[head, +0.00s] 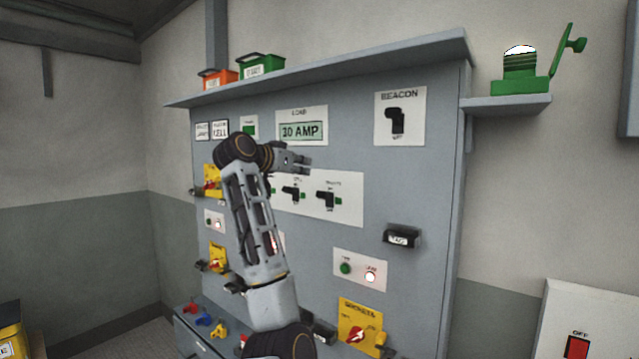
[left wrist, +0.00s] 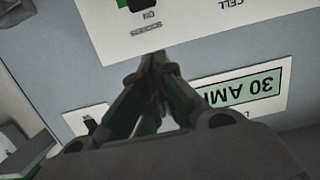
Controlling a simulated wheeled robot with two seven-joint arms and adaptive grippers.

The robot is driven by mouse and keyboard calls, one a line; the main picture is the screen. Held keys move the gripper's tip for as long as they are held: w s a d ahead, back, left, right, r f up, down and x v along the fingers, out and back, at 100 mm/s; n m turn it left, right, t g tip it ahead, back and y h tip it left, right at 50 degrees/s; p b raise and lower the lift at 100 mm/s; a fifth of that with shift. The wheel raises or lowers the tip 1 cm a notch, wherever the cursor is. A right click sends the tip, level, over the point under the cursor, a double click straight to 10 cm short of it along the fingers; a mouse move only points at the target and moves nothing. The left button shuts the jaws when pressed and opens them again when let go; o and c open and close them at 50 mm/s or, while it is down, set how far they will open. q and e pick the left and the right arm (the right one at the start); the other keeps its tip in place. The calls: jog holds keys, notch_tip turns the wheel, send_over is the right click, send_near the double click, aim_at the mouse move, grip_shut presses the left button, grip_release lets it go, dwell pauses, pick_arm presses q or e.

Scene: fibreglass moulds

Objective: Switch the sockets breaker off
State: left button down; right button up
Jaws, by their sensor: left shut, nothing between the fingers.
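My left gripper (head: 306,163) is shut and empty, just above the plate in the head view. In the left wrist view, its fingertips (left wrist: 158,60) meet near the plate's edge; contact cannot be told. My right gripper is not in view.
A neighbouring black breaker (head: 291,193) sits left of the sockets one. A 30 AMP sign (head: 302,130) is above. A BEACON switch (head: 397,120), a black TAG box (head: 402,238) and a yellow SOCKETS plate with red knob (head: 358,331) are on the same panel. A shelf (head: 330,72) juts out above.

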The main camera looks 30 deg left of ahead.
aim_at(329, 171)
pick_arm(q)
jog(key=shift+w, duration=0.1)
jog(key=shift+p+x, duration=1.7)
jog(key=shift+x, duration=3.3)
jog(key=shift+s+f+p, duration=0.2)
jog(key=shift+s+f, duration=0.35)
jog(key=shift+f, duration=0.3)
jog(key=shift+s+f+p, duration=0.2)
jog(key=shift+s+f, duration=0.35)
jog(key=shift+f, duration=0.3)
jog(key=shift+f, duration=0.1)
